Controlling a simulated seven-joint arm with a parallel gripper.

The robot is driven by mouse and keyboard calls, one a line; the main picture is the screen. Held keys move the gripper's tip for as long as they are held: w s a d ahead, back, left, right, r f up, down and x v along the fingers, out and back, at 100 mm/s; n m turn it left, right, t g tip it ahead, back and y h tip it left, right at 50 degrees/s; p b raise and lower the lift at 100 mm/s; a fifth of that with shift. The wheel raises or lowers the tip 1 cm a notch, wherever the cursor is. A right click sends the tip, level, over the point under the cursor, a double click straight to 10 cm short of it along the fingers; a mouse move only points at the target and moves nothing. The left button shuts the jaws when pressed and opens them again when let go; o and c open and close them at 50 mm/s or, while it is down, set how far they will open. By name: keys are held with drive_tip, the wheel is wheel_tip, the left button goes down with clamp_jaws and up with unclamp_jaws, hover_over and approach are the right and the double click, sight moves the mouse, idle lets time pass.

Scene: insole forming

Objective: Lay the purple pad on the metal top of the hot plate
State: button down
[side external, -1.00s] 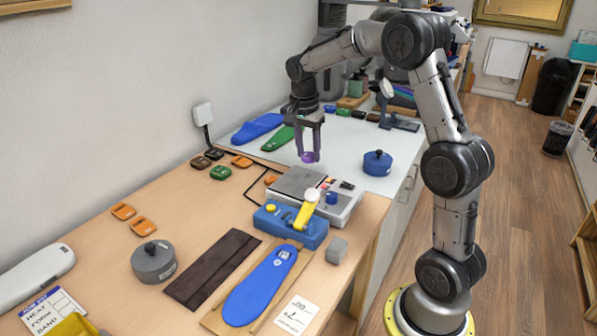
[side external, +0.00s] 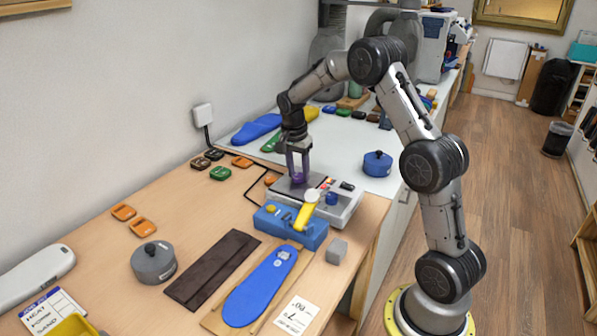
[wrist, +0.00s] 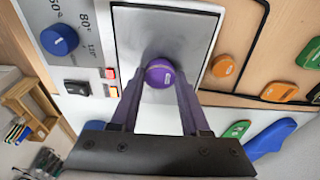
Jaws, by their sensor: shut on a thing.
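The purple pad (wrist: 159,73) is between my gripper's fingertips in the wrist view, over the metal top (wrist: 205,30) of the hot plate. My gripper (side external: 299,182) is shut on the pad and points down at the hot plate (side external: 340,210). In the side view the purple pad (side external: 298,179) shows low between the fingers, at or just above the metal top (side external: 284,186). I cannot tell whether it touches the metal. The hot plate's blue knob (wrist: 59,40) and its dial marks show beside the metal top in the wrist view.
A blue device with a yellow lever (side external: 305,216) stands directly in front of the hot plate. Several orange and green pads (side external: 220,173) lie to its left. A blue lidded pot (side external: 377,163) stands behind right. A blue insole (side external: 262,288) and dark strip (side external: 212,270) lie in front.

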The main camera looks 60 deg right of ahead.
sight(295, 185)
drive_tip(key=shift+f, duration=0.15)
drive_tip(key=shift+c, duration=1.9)
unclamp_jaws()
wheel_tip(295, 185, up, 12)
drive_tip(key=a, duration=0.2)
drive_tip(key=s+a+r+n+t, duration=0.2)
drive_tip(key=s+a+r+n, duration=0.35)
drive_tip(key=a, duration=0.25)
drive_tip(key=s+a+f+n+t+y, duration=0.1)
drive_tip(key=s+a+n, duration=0.5)
drive_tip(key=s, duration=0.4)
drive_tip(key=s+a+f+n+t, duration=0.2)
drive_tip(key=s+a+n, duration=0.4)
drive_tip(key=s, duration=0.5)
drive_tip(key=shift+a+t+y, duration=0.3)
drive_tip(key=shift+a+y, duration=0.1)
drive_tip(key=shift+a, duration=0.2)
drive_tip(key=shift+n, duration=0.25)
